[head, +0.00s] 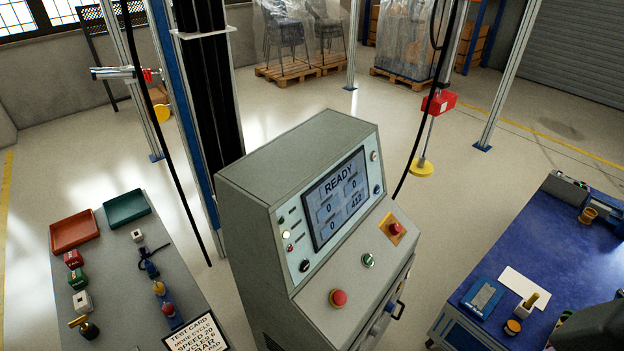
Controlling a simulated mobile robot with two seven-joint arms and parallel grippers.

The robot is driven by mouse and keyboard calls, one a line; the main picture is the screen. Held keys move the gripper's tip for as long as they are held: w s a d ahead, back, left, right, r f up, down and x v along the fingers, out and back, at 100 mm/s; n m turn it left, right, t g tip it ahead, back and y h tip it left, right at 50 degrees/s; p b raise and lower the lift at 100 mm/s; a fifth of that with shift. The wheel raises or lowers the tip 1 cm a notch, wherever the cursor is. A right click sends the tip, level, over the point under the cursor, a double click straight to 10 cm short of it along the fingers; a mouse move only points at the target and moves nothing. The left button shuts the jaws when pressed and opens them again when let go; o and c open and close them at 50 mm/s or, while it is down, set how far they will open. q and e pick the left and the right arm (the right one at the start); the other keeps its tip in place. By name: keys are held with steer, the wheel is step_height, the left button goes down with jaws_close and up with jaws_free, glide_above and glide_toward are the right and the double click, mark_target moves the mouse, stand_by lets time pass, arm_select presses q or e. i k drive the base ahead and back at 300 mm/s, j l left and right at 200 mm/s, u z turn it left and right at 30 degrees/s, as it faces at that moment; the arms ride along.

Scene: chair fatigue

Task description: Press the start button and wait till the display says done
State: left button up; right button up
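The grey control console (300,155) stands in the middle of the head view. Its display (336,198) reads READY, with three zeros and 412 below. On the sloped panel are a green button (368,260), a red mushroom button (338,298) nearer to me, and another red mushroom button (395,229) on a yellow plate. Any labels by the buttons are too small to read. Neither gripper shows. A dark shape at the lower right edge may be part of my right arm; no fingers are visible on it.
A grey table (118,255) at left holds a red tray (75,231), a green tray (126,208), small tools and a test card (196,335). A blue-topped bench (535,255) stands at right. Open floor lies between console and bench.

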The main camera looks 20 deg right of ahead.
mark_target(369, 260)
steer(key=z, duration=0.95)
steer(key=k+l+u, duration=0.2)
steer(key=l, duration=0.2)
steer(key=i+l, duration=0.05)
steer(key=i, duration=0.05)
